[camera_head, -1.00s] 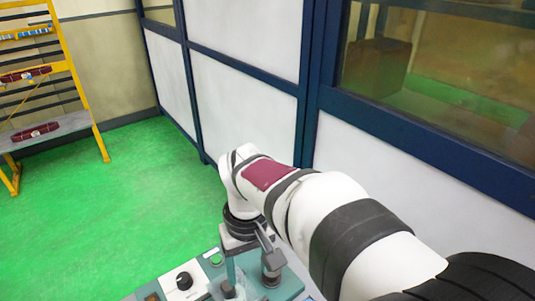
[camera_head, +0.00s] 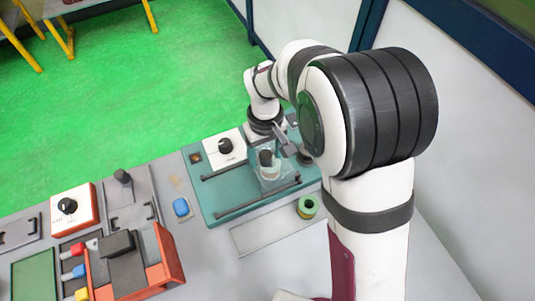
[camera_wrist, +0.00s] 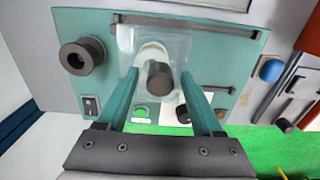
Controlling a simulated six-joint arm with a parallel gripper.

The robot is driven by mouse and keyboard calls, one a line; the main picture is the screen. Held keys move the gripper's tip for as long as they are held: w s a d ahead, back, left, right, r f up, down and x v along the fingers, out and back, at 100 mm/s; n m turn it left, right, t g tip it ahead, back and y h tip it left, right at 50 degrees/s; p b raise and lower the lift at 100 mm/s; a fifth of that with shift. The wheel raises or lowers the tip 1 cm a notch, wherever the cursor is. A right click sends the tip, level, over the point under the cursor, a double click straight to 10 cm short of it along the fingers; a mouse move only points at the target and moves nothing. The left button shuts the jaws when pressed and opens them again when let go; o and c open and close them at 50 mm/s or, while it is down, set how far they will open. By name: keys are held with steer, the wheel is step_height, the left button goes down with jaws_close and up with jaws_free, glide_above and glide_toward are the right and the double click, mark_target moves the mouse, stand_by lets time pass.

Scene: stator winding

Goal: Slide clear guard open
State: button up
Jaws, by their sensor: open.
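The clear guard (camera_head: 272,182) is a see-through cover on a teal machine panel (camera_head: 222,206), between two dark rails. It also shows in the wrist view (camera_wrist: 182,48), with a pale ring-shaped part under it. A dark round knob (camera_wrist: 160,76) stands up at the guard and also shows in the head view (camera_head: 266,157). My gripper (camera_wrist: 160,74) is open, with one teal finger on each side of the knob. A gap shows on both sides, and I cannot tell its height above the guard. In the head view the fingers are hard to make out.
A dial box (camera_head: 225,148) sits on the panel behind the guard. A blue button (camera_head: 181,208) and an orange tray (camera_head: 168,256) are to the left. A white wall stands close on the right.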

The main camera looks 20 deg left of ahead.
steer(key=c, duration=0.9)
steer(key=shift+s+a, duration=3.7)
steer(key=shift+c, duration=0.2)
steer(key=o, duration=0.9)
steer(key=shift+o, duration=0.2)
step_height(320, 180, up, 6)
